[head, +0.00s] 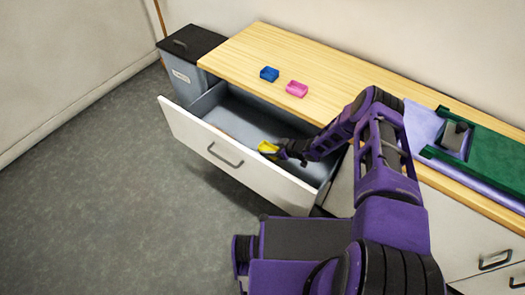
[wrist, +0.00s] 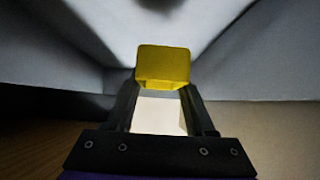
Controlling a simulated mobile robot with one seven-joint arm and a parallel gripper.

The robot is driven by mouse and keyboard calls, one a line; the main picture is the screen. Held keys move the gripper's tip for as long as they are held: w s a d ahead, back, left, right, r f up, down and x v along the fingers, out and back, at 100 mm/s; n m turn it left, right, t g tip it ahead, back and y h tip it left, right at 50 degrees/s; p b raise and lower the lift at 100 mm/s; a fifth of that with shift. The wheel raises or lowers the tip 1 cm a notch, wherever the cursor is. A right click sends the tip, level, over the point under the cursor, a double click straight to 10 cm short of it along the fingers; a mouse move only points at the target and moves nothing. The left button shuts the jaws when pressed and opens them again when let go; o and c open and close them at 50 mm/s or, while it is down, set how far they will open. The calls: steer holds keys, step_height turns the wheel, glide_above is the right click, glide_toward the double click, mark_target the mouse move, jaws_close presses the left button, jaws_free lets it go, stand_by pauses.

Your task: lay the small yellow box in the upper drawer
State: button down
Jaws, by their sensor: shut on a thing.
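The small yellow box (head: 268,148) is between the fingers of my gripper (head: 281,151) in the head view. It also shows in the wrist view (wrist: 163,65), at the tips of the two dark fingers, with my gripper (wrist: 160,95) shut on it. The upper drawer (head: 240,150) is pulled out, and its white front (head: 195,140) with a dark handle faces the floor side. The box is over or within the drawer's opening, toward its right part. I cannot tell whether the box touches the drawer's floor.
A grey bin (head: 185,75) with a black lid stands at the left end. A green and lilac mat area (head: 480,155) lies at right. The drawer's left part looks clear.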

step_height(320, 180, down, 8)
steer(key=shift+f+b, duration=0.1)
steer(key=shift+b, duration=0.7)
steer(key=shift+c, duration=1.2)
jaws_free()
steer(key=shift+f, duration=0.15)
steer(key=p+v, duration=0.1)
steer(key=v, duration=0.6)
steer(key=shift+s+d+r+p, duration=0.1)
steer(key=shift+d+r+p, duration=0.1)
steer(key=shift+r+p, duration=0.2)
